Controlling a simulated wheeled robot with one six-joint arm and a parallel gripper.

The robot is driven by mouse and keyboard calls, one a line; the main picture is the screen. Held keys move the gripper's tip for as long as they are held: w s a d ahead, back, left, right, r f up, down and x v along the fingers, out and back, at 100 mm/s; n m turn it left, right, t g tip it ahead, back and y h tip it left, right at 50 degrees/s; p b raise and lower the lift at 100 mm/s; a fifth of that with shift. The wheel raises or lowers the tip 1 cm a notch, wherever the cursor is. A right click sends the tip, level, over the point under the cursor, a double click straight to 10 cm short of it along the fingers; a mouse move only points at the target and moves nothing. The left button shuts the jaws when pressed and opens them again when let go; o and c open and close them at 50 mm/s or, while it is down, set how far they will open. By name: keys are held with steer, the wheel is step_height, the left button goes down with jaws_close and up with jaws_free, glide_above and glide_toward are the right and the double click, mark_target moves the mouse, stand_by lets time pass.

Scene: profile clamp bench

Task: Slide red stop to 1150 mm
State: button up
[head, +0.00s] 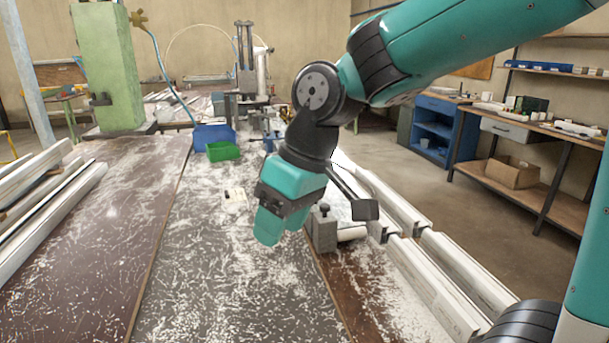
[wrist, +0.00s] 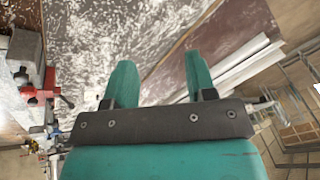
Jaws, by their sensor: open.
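My gripper (head: 268,228) hangs over the chip-covered bench in the head view, with its teal fingers pointing down. In the wrist view its two fingers (wrist: 159,62) stand apart with nothing between them. A red part (wrist: 43,89) shows at the left of the wrist view, beside a grey block, clear of the fingers. It looks like the red stop, but it is small and partly cut up by other parts. I cannot make out the red stop in the head view, where my arm covers part of the bench. No scale marks are readable.
A grey block with a knob (head: 322,230) stands close right of my gripper. Pale profiles (head: 430,285) run along the bench's right side. A green bin (head: 222,151) and a blue bin (head: 213,135) stand farther back.

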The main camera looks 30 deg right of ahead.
steer(key=w+d+r+m+t+h+p, duration=0.1)
steer(key=w+d+r, duration=0.1)
steer(key=w+d, duration=0.4)
steer(key=w+d+r+m+t+p, duration=0.1)
steer(key=w+d, duration=0.2)
steer(key=w, duration=0.6)
steer(key=w+d+f+m+t+h+p, duration=0.1)
steer(key=w+d, duration=0.5)
steer(key=d, duration=0.3)
steer(key=w+d+m+h, duration=0.1)
steer(key=w+d, duration=0.5)
steer(key=d, duration=0.2)
steer(key=p+x, duration=0.1)
steer(key=x, duration=0.4)
steer(key=p+x, duration=0.1)
steer(key=x, duration=0.5)
steer(key=p+x, duration=0.1)
steer(key=x, duration=0.4)
steer(key=shift+w+d+f+p, duration=0.2)
steer(key=shift+d+f+p, duration=0.1)
steer(key=shift+d, duration=0.05)
steer(key=shift+c, duration=0.5)
